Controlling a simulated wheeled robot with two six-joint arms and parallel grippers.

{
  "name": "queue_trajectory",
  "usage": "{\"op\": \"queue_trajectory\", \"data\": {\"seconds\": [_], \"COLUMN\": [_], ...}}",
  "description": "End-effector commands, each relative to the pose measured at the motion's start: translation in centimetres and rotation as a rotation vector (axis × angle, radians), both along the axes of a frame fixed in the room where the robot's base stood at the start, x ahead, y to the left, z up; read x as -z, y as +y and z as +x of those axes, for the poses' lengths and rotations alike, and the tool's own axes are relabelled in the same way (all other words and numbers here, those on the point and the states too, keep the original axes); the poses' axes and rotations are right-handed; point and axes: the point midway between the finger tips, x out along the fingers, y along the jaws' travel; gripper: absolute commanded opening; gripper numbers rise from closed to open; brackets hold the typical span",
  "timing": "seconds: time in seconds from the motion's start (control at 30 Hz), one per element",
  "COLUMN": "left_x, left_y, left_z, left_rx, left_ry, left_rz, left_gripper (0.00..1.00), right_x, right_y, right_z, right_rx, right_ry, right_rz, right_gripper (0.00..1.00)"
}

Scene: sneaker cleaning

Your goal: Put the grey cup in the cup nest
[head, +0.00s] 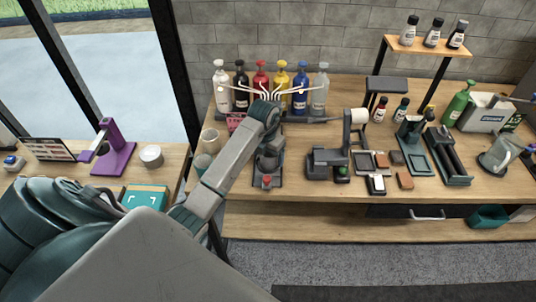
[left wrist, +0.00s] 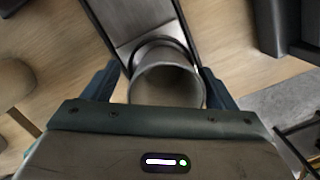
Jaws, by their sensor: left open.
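The grey cup (left wrist: 167,86) shows in the left wrist view with its round mouth toward the camera. Behind it a dark curved ring (left wrist: 150,45) sits on a narrow grey stand (left wrist: 130,15), apparently the cup nest; the cup's lower part is hidden, so I cannot tell how deep it sits. My left gripper (left wrist: 157,88) is open, with one finger on each side of the cup. In the head view my left gripper (head: 270,146) is over the stand (head: 267,182) with the red button. My right gripper is not in view.
Several colored bottles (head: 261,80) stand behind the stand. Pale round containers (head: 210,140) stand on the left. The bench front (head: 300,190) is mostly clear.

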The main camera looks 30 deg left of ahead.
Motion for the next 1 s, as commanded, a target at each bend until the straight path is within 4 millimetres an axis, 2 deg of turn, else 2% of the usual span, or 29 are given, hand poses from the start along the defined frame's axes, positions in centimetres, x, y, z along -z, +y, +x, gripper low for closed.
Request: {"op": "queue_trajectory", "data": {"seconds": [0.23,0.27,0.37,0.5,0.6,0.63,0.8,1.0], "left_x": [-0.9,-1.0,-2.5,-5.7,-8.2,-8.9,-10.8,-12.2], "left_y": [0.0,0.0,0.0,0.0,0.0,0.0,0.0,0.0], "left_z": [0.0,0.0,-0.2,-0.6,-0.8,-0.9,-1.2,-1.4], "left_rx": [0.0,0.001,0.001,0.002,0.0,0.0,0.0,0.0], "left_ry": [-0.001,-0.003,-0.005,-0.006,-0.005,-0.002,0.0,0.0], "left_rz": [0.0,0.0,0.0,0.002,0.001,0.0,0.0,0.0], "left_gripper": [0.79,0.79,0.79,0.79,0.79,0.79,0.79,0.79], "right_x": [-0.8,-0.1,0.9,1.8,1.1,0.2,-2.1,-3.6], "right_y": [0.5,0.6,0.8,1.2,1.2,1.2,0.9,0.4], "right_z": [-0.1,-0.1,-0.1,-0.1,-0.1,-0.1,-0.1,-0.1], "right_rx": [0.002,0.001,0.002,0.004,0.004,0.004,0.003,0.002], "right_ry": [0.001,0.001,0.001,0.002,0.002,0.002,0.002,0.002], "right_rz": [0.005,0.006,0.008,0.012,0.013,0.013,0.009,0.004], "right_gripper": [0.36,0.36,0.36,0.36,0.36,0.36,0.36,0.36]}}
